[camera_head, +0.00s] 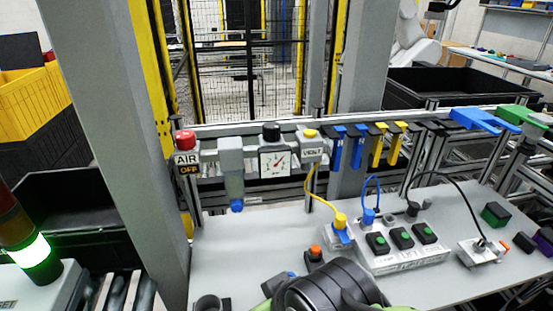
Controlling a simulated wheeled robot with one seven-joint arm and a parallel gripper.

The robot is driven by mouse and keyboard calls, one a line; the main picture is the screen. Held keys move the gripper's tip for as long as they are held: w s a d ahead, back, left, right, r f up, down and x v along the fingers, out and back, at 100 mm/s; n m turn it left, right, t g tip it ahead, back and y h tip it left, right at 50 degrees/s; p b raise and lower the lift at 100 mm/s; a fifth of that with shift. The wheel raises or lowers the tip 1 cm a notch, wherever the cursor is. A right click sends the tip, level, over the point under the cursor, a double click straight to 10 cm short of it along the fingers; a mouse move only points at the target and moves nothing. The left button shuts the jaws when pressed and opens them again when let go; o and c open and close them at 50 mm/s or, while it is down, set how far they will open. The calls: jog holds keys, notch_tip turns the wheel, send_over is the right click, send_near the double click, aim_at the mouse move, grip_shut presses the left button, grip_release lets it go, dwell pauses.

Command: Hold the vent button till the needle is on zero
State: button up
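The vent button is a yellow cap (310,133) on a grey block labelled VENT, on the rail behind the bench. A yellow hose runs down from this block. Just left of it is a white square pressure gauge (274,163) with a black knob on top. Its thin needle seems to lean to the upper right, but the scale is too small to read. A black rounded part of my arm with a green edge shows at the bottom middle, below and well apart from the vent button. My gripper's fingers do not show.
A red knob (185,140) tops the AIR block, whose sign reads OFF. A clear filter bowl (232,180) hangs beside it. A grey box with several black and green buttons (401,238) and an orange-topped button (314,252) stand on the bench (240,255). Coloured clips hang right of VENT.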

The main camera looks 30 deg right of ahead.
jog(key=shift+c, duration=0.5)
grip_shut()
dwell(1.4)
